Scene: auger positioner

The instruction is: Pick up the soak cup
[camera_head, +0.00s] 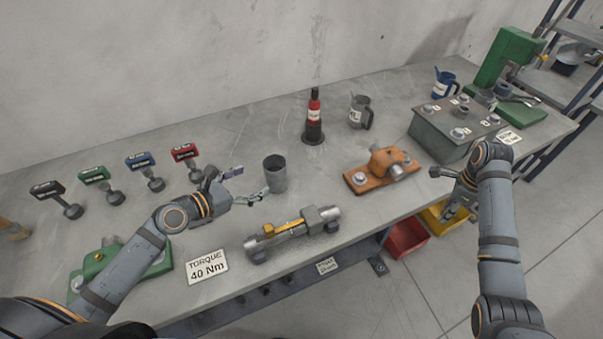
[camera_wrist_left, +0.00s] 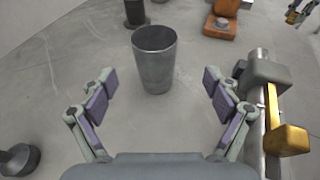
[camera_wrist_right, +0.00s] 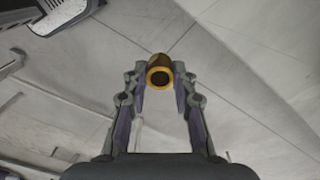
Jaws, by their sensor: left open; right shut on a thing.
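The soak cup, a plain grey metal cup without a handle (camera_head: 275,173), stands upright on the bench. It also shows in the left wrist view (camera_wrist_left: 154,62), centred just beyond the fingertips. My left gripper (camera_head: 245,186) is open and empty, its fingers low over the bench to the left of the cup, one towards each side of it and apart from it. My right gripper (camera_head: 452,210) is out past the bench's front edge, shut on a small brass ring-like piece with a dark bore (camera_wrist_right: 159,77).
A valve-like tool with a yellow bar (camera_head: 290,230) lies close in front of the cup. A red and black bottle (camera_head: 314,112), a grey mug (camera_head: 358,112) and an orange fixture (camera_head: 383,167) stand beyond. Several labelled stands line the left. Red (camera_head: 405,238) and yellow bins sit below.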

